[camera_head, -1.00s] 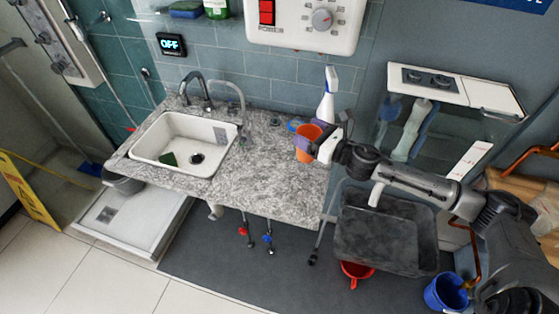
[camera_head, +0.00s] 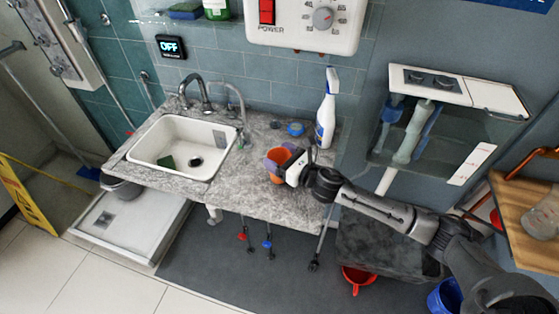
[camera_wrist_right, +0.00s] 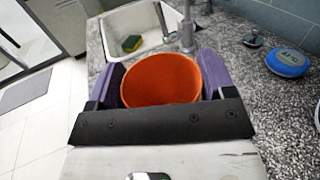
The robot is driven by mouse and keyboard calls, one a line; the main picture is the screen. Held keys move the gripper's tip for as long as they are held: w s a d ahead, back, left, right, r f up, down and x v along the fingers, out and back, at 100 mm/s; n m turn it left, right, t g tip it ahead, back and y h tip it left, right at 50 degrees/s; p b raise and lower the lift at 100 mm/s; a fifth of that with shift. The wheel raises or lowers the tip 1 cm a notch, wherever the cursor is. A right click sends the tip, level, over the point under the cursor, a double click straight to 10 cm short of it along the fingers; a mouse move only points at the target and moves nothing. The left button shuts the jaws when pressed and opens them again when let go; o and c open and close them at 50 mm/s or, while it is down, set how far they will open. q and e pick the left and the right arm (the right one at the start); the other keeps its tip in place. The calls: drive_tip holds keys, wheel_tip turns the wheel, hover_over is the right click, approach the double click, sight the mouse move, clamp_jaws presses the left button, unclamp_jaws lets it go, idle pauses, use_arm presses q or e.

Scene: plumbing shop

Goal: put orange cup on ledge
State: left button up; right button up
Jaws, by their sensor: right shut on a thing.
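The orange cup (camera_head: 279,157) is upright over the granite counter (camera_head: 232,185), right of the sink; I cannot tell whether its base touches the counter. My right gripper (camera_head: 279,164) is shut on the cup, with a purple finger on each side. In the right wrist view, the cup (camera_wrist_right: 160,80) sits between the two purple fingers of the gripper (camera_wrist_right: 162,85). A narrow glass ledge (camera_head: 150,17) runs along the tiled wall at the top left, with a sponge and a green bottle on it. My left gripper is not in view.
A white spray bottle (camera_head: 325,115) stands behind the gripper, near a blue round object (camera_head: 296,129). The sink (camera_head: 170,140) and its faucet (camera_head: 205,92) are to the left. A white heater (camera_head: 305,22) hangs above the counter. A glass-fronted cabinet (camera_head: 420,135) is at right.

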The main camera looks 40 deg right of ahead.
drive_tip(key=shift+f, duration=0.65)
drive_tip(key=shift+f, duration=0.1)
drive_tip(key=o, duration=1.3)
drive_tip(key=shift+c, duration=0.2)
